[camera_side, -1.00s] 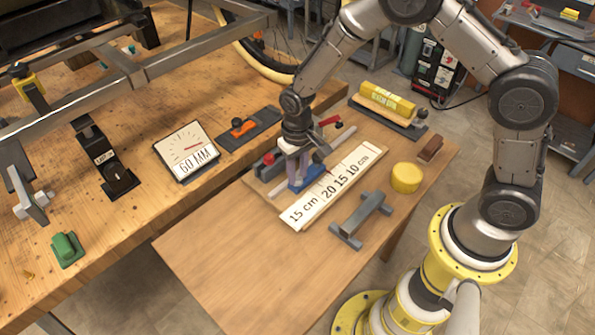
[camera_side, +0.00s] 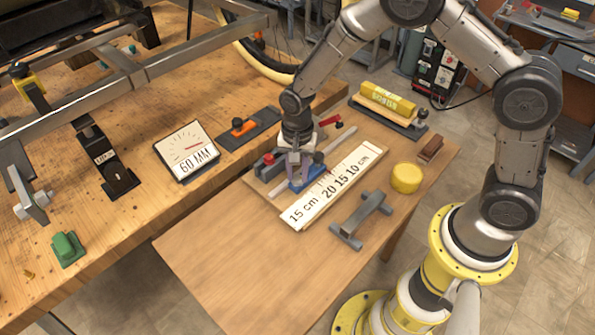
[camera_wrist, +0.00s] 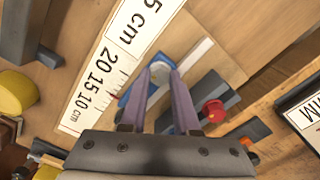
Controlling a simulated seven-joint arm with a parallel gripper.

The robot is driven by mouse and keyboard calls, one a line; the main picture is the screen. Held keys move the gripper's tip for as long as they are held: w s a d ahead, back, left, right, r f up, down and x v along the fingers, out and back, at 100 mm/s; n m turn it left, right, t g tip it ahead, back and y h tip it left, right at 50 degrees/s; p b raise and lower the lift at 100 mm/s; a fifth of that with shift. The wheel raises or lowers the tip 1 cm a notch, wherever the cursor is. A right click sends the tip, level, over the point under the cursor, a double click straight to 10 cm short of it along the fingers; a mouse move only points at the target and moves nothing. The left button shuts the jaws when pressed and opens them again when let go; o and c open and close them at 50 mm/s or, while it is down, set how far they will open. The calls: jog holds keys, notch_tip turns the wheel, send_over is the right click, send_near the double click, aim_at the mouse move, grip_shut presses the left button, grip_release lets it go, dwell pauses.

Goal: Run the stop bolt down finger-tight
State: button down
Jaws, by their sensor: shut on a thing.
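The blue stop (camera_side: 312,178) sits beside the white ruler board (camera_side: 338,187), against a pale rail, on the small wooden table. My gripper (camera_side: 297,180) points down over the stop, its two purple fingers at the stop's top. In the wrist view the fingertips (camera_wrist: 160,74) close on a pale round piece over the blue stop (camera_wrist: 133,93), which I take for the stop bolt (camera_wrist: 158,76). How far the bolt sits in the stop cannot be seen.
A red knob (camera_wrist: 214,110) on a grey block is close to the fingers. A red-handled lever (camera_side: 331,120) stands behind. A grey bracket (camera_side: 362,218) and yellow round piece (camera_side: 406,178) lie to the right. The table's near part is clear.

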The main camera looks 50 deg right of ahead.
aim_at(297, 177)
jog(key=shift+w+r+m, duration=0.2)
jog(key=shift+m, duration=0.3)
jog(key=c, duration=0.8)
grip_release()
jog(key=shift+o, duration=0.8)
jog(key=shift+s+f, duration=0.1)
notch_tip(297, 177, up, 14)
jog(key=shift+f, duration=0.1)
